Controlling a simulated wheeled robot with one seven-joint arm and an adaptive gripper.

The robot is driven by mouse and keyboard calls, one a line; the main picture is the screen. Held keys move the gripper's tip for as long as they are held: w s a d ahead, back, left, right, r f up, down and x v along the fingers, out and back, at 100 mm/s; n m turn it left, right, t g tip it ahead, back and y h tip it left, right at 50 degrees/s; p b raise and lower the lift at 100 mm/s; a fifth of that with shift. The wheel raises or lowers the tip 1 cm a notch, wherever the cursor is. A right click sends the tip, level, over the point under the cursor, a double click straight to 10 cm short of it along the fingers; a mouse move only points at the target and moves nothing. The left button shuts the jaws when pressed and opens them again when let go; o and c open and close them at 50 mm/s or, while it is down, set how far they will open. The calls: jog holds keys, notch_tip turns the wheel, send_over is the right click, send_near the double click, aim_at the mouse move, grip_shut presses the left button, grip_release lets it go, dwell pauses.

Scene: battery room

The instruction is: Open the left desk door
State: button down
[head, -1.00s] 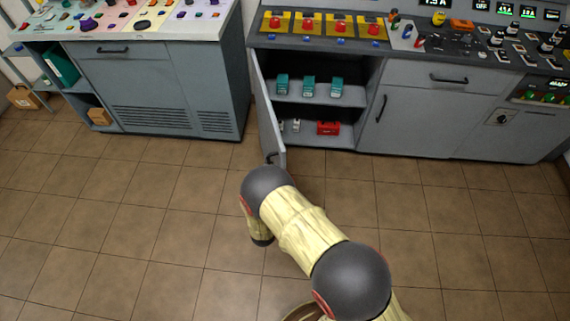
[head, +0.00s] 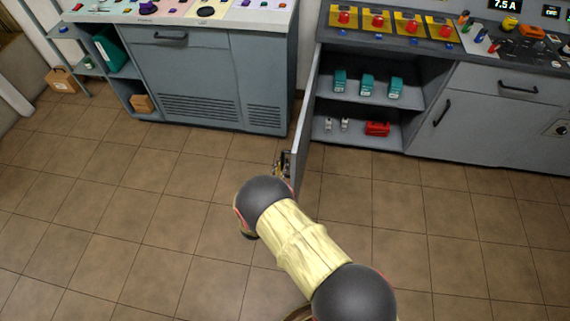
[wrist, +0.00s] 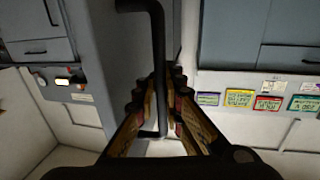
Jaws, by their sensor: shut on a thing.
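The left desk door (head: 306,128) stands swung open, roughly square to the desk front, in the head view. The compartment behind it is exposed. My gripper (head: 284,166) is at the door's free edge, partly hidden by my arm. In the wrist view, my gripper (wrist: 162,105) has its two fingers closed around the lower part of the dark bar handle (wrist: 158,50) of the door. The door panel (wrist: 105,60) shows beside the handle.
The open compartment holds several teal boxes (head: 367,85) on its shelf (head: 350,104) and a red box (head: 377,129) below. Another desk (head: 215,85) stands to the left, a narrow gap away. The tiled floor (head: 130,220) in front is clear.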

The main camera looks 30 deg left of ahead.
jog(key=shift+s+f, duration=0.25)
jog(key=shift+f, duration=0.1)
jog(key=c, duration=2.3)
grip_release()
jog(key=shift+o, duration=0.3)
jog(key=shift+a+r, duration=0.15)
jog(key=shift+r, duration=0.1)
jog(key=s+d, duration=0.1)
jog(key=s, duration=1.1)
jog(key=shift+d, duration=0.2)
